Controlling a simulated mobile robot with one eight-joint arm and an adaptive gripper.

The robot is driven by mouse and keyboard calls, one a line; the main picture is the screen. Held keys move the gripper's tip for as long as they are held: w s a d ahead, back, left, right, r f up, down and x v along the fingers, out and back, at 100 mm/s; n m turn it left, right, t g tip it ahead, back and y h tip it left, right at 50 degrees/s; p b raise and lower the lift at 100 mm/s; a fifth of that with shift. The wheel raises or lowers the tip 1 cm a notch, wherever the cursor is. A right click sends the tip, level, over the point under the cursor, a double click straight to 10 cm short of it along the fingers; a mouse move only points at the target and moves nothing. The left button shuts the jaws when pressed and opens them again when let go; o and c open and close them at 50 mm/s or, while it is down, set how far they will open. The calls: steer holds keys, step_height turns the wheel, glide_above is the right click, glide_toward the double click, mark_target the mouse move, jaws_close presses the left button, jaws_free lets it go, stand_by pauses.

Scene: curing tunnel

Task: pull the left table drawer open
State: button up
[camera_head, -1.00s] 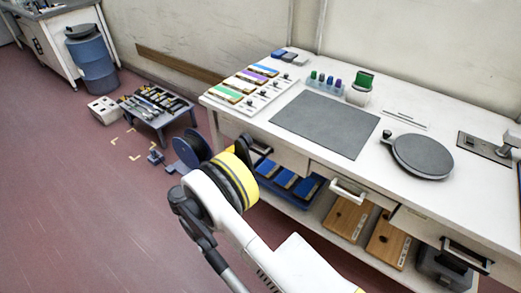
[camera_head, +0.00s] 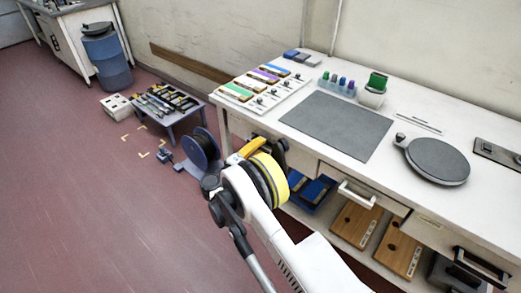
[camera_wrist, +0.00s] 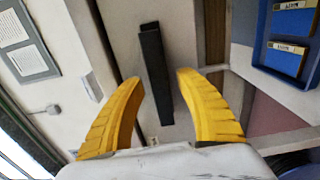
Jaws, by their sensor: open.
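The white table (camera_head: 405,128) has a row of drawers along its front. The left drawer (camera_head: 302,158) is partly hidden behind my arm in the head view, and its front looks flush with the table. My gripper (camera_head: 262,147) is at that drawer's front, with a yellow finger showing beyond my wrist. In the wrist view both yellow fingers of my gripper (camera_wrist: 159,78) are spread apart. A dark bar handle (camera_wrist: 155,75) lies between the fingertips, slightly tilted, with a gap on each side. I cannot tell how deep it sits between them.
The middle drawer has a white handle (camera_head: 357,193) and the right one a black handle (camera_head: 482,266). A dark blue reel (camera_head: 203,150) stands left of my arm. The left floor is open.

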jaws_close()
steer(key=v, duration=2.4)
steer(key=shift+w, duration=0.15)
jaws_free()
steer(key=v, duration=1.2)
